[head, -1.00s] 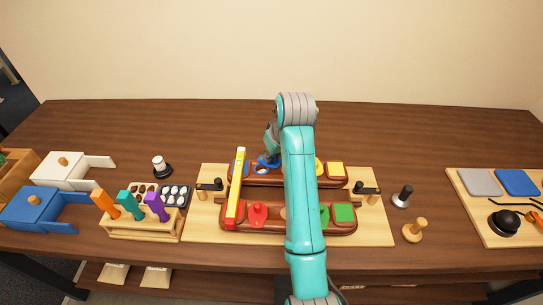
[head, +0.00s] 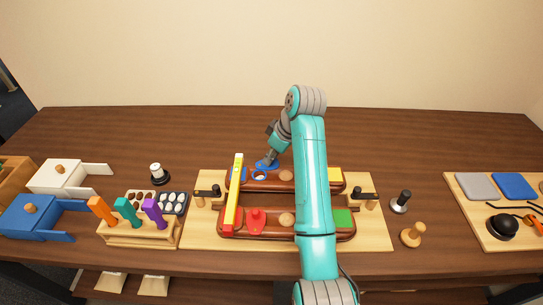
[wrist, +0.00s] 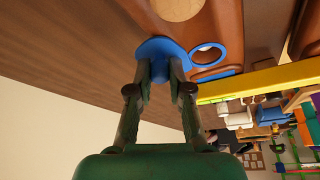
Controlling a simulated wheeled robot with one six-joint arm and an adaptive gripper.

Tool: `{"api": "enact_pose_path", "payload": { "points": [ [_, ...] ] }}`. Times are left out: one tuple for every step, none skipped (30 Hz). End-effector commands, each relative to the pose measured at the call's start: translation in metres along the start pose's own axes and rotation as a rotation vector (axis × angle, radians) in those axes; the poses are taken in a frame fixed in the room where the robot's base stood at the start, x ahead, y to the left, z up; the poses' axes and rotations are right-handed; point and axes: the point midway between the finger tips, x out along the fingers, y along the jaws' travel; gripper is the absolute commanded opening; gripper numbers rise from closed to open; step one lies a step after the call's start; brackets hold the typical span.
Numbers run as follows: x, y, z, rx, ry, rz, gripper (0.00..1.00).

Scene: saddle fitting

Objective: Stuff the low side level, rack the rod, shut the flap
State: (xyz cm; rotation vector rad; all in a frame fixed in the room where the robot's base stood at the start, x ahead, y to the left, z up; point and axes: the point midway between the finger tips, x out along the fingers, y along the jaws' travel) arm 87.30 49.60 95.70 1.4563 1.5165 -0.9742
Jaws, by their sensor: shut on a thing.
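The saddle's two brown padded panels lie side by side on a pale board (head: 205,232): the back panel (head: 308,187) and the front panel (head: 275,235). The yellow rod (head: 234,190) lies across both near their left ends; it also shows in the wrist view (wrist: 255,82). At the back panel's left, a round blue flap (wrist: 160,47) stands beside a blue-rimmed opening (wrist: 207,53) with something white inside. My gripper (wrist: 160,70) is shut on the blue flap, with the opening uncovered. A red flap (head: 256,221) sits on the front panel.
A wooden rack (head: 140,237) holds orange, teal and purple tools. Behind it are trays of brown pieces (head: 140,200) and white pieces (head: 173,202). Blue (head: 30,215) and white (head: 62,175) boxes stand left. Dark-handled posts flank the panels. The table behind is clear.

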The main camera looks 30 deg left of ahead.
Motion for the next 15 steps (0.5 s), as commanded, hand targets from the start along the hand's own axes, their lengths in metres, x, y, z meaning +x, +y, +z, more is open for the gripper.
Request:
{"api": "enact_pose_path", "payload": {
  "points": [
    [-0.0001, 0.0006, 0.0003, -0.001, 0.000, 0.001, 0.00],
    [-0.0001, 0.0006, 0.0003, -0.002, 0.000, 0.000, 0.00],
    [-0.0001, 0.0006, 0.0002, -0.002, 0.000, 0.000, 0.00],
    [-0.0001, 0.0006, 0.0002, -0.002, 0.000, 0.000, 0.00],
    [-0.0002, 0.0007, 0.0002, -0.002, 0.000, 0.001, 0.00],
    [-0.0002, 0.0007, 0.0002, -0.002, 0.000, 0.001, 0.00],
    [-0.0002, 0.0007, 0.0002, -0.002, 0.000, 0.001, 0.00],
    [-0.0002, 0.0007, 0.0001, -0.002, 0.000, 0.001, 0.00],
    [-0.0002, 0.0007, 0.0001, -0.001, 0.000, 0.001, 0.00],
    [-0.0002, 0.0007, 0.0001, -0.001, 0.001, 0.001, 0.00],
    [-0.0002, 0.0007, 0.0001, -0.001, 0.001, 0.001, 0.24],
    [-0.0002, 0.0007, 0.0001, -0.001, 0.001, 0.001, 0.34],
    [-0.0002, 0.0006, 0.0001, -0.001, 0.001, 0.001, 0.41],
    [-0.0002, 0.0006, 0.0001, -0.001, 0.001, 0.001, 0.43],
    [-0.0002, 0.0006, 0.0000, -0.001, 0.001, 0.001, 0.43]
  ]
}}
